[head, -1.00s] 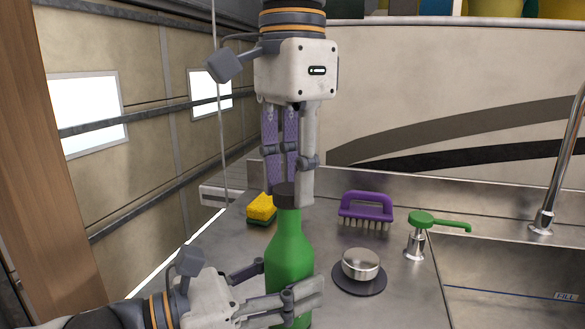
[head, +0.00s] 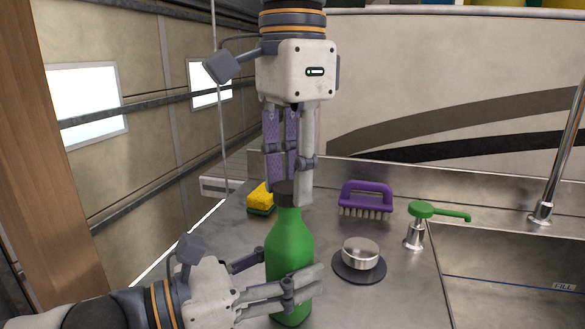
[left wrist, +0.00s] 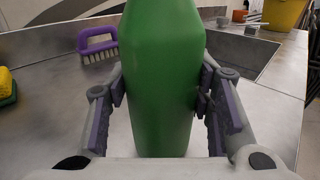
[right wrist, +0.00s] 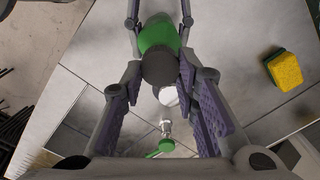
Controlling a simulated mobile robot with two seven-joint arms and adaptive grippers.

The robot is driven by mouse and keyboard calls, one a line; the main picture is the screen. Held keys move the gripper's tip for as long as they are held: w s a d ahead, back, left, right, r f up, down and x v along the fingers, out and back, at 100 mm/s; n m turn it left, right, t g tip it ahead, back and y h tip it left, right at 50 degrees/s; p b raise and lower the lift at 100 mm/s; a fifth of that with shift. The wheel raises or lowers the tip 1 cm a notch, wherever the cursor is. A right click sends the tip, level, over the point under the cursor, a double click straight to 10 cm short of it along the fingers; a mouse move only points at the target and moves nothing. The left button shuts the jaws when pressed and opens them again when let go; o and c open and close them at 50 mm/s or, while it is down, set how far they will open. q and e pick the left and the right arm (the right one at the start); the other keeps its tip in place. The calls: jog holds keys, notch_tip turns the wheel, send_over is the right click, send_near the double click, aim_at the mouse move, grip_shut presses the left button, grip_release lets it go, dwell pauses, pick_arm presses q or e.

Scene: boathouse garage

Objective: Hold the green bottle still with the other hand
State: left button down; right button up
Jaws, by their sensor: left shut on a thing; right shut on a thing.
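The green bottle (head: 289,246) stands upright on the metal counter, with a dark cap (head: 285,192) on top. My left gripper (head: 292,293) is shut around the lower body of the bottle. In the left wrist view the bottle (left wrist: 163,80) fills the space between the finger pads. My right gripper (head: 291,187) points down from above and is shut on the cap. In the right wrist view the cap (right wrist: 160,68) sits between the fingers, with the green bottle (right wrist: 158,36) partly hidden behind it.
A yellow and green sponge (head: 260,199) and a purple brush (head: 366,200) lie behind the bottle. A green-topped soap pump (head: 416,230), a tap (head: 550,180) and a sink (head: 510,265) stand further right.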

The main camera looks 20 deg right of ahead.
jog(key=m, duration=0.4)
jog(key=shift+s+m, duration=0.1)
jog(key=shift+m, duration=0.2)
jog(key=m, duration=0.4)
jog(key=o, duration=0.7)
jog(key=shift+r, duration=0.1)
notch_tip(320, 180, up, 4)
jog(key=shift+r, duration=0.15)
